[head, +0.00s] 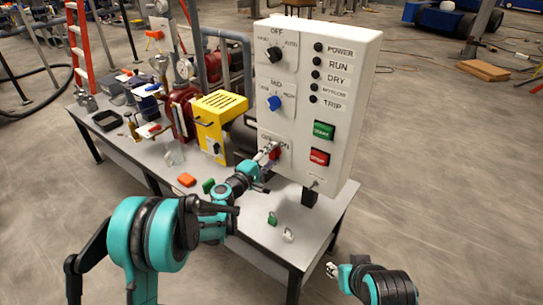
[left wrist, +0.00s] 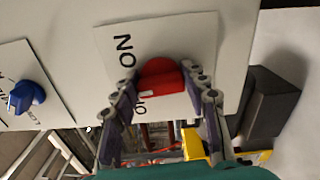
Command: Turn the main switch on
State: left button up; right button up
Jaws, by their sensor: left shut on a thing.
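The main switch is a red rotary knob (head: 275,152) low on the white control panel (head: 345,120), on a plate with OFF at its left and ON at its right. It fills the middle of the left wrist view (left wrist: 163,74), where a small white mark on it lies near the partly hidden second label. My left gripper (head: 268,152) is at the knob. In the left wrist view its two fingers (left wrist: 162,95) are closed on either side of the red knob. My right gripper (head: 332,269) is low at the right, away from the panel; its jaws are too small to read.
A blue selector knob (head: 274,103) and a black one (head: 274,55) sit above the switch. Green (head: 324,131) and red (head: 319,157) buttons are at the right. A yellow unit (head: 220,125) stands left of the panel. Small padlocks (head: 289,235) lie on the grey table (head: 245,232).

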pick_arm(q)
jog(key=m, duration=0.5)
jog(key=shift+f+m+b, duration=0.15)
jog(key=shift+m+b, duration=0.15)
jog(key=shift+m, duration=2.2)
jog(key=shift+f, duration=0.1)
jog(key=o, duration=1.2)
jog(key=v, duration=1.2)
